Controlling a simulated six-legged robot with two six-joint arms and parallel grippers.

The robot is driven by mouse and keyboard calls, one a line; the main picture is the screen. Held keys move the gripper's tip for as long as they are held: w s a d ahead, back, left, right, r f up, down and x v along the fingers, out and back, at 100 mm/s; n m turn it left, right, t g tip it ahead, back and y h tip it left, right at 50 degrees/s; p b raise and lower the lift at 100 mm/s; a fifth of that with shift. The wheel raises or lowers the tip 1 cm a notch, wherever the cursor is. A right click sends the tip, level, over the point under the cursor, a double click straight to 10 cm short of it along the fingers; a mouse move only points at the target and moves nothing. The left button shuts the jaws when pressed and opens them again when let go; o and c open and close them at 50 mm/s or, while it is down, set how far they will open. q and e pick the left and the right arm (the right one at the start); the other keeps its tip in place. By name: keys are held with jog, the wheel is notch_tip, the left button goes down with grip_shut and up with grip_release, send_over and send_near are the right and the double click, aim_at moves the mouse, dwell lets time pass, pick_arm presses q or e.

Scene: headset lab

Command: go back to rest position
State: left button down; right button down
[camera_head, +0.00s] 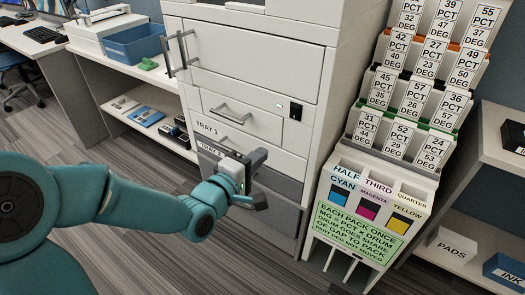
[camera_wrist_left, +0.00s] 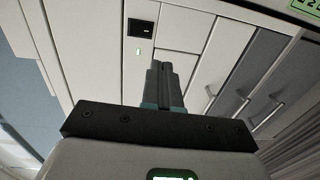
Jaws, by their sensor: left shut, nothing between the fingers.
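My left gripper (camera_head: 258,178) is in front of the lower drawers of a tall white cabinet-like machine (camera_head: 255,65) in the head view. Its fingers are together with nothing between them. In the left wrist view the closed fingers of my left gripper (camera_wrist_left: 165,85) point toward the machine's front (camera_wrist_left: 182,25). My teal left arm comes in from the left and is stretched out toward the machine. Drawers labelled TRAY 1 (camera_head: 208,128) and TRAY 2 show there, the lower one partly behind the gripper. My right gripper is not in view.
A rack of labelled slots (camera_head: 420,90) with a green instruction card (camera_head: 362,232) stands right of the machine. A shelf at the right holds a PADS box (camera_head: 452,246) and an INK box (camera_head: 508,270). A counter with a blue bin (camera_head: 135,45) is at the left. Striped floor lies open below.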

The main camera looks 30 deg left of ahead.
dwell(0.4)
pick_arm(q)
jog(key=s+d+f+m+g+h, duration=0.1)
jog(key=s+d+f+g, duration=0.15)
jog(key=f, duration=0.65)
jog(key=s+d+f+m+g, duration=0.1)
jog(key=s+d+f+g, duration=0.15)
jog(key=f, duration=0.65)
jog(key=s+d+f+g+h, duration=0.1)
jog(key=d+f+g, duration=0.25)
jog(key=f, duration=0.55)
jog(key=s+d+f+m+g, duration=0.2)
jog(key=s+f+m+g, duration=0.3)
jog(key=s, duration=0.3)
jog(key=s+d+f+m+g, duration=0.1)
jog(key=s+f+m+g, duration=0.2)
jog(key=s+f+m, duration=0.4)
notch_tip(320, 180, up, 24)
jog(key=p, duration=2.2)
jog(key=shift+s+d+f+m+p, duration=0.15)
jog(key=shift+s+d+m+p, duration=0.05)
jog(key=shift+s+m+p, duration=0.15)
